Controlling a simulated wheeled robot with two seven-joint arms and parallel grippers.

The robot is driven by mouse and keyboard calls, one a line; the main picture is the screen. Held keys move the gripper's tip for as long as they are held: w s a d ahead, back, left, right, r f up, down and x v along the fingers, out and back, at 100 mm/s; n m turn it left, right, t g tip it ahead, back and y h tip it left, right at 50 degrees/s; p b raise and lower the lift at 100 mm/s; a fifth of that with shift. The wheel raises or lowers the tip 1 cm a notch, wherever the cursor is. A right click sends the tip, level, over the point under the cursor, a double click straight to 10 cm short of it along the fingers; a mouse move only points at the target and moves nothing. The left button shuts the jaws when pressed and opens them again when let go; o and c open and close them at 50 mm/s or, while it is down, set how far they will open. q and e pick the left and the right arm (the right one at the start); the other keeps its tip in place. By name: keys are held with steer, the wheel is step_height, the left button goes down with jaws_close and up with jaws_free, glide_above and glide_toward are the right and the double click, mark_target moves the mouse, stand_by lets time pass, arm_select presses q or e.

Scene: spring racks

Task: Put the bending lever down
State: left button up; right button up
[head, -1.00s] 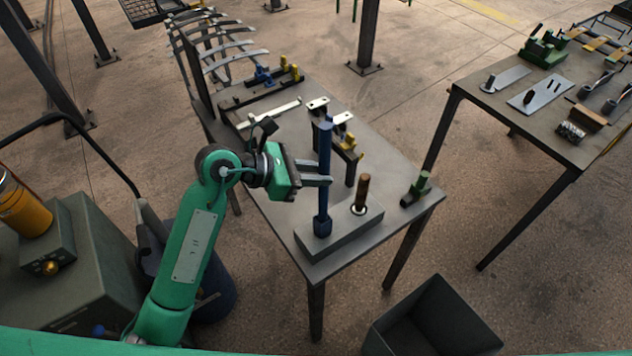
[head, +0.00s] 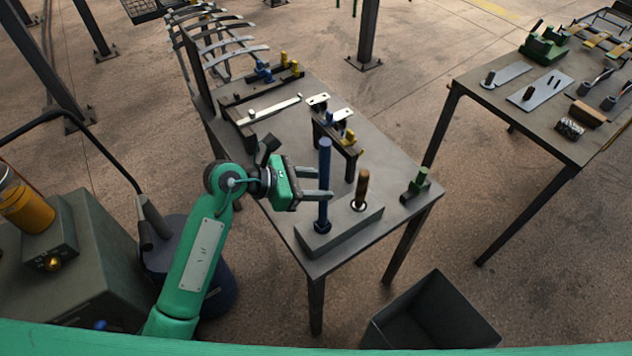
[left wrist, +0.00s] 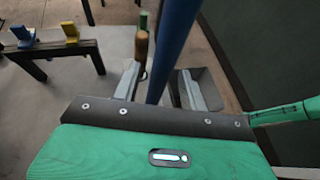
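The bending lever, a long blue bar (head: 324,160), stands upright on the grey block (head: 345,232) at the near end of the table. My left gripper (head: 328,184) is at mid-height of the lever, with one finger on each side of it. The fingers are apart, and the left wrist view shows the blue bar (left wrist: 172,50) between them with gaps beside it. Whether the lever's foot sits in a hole is hard to tell. My right gripper is not in view.
A brown-handled rod (head: 361,187) stands on the same block, close right of the lever. A green clamp (head: 417,184) sits at the table's right corner. A small fixture (head: 338,132) is behind. A dark bin (head: 432,315) stands on the floor in front.

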arm_select(q)
steer(key=b+v, duration=0.3)
steer(key=v, duration=0.9)
steer(key=shift+b, duration=0.3)
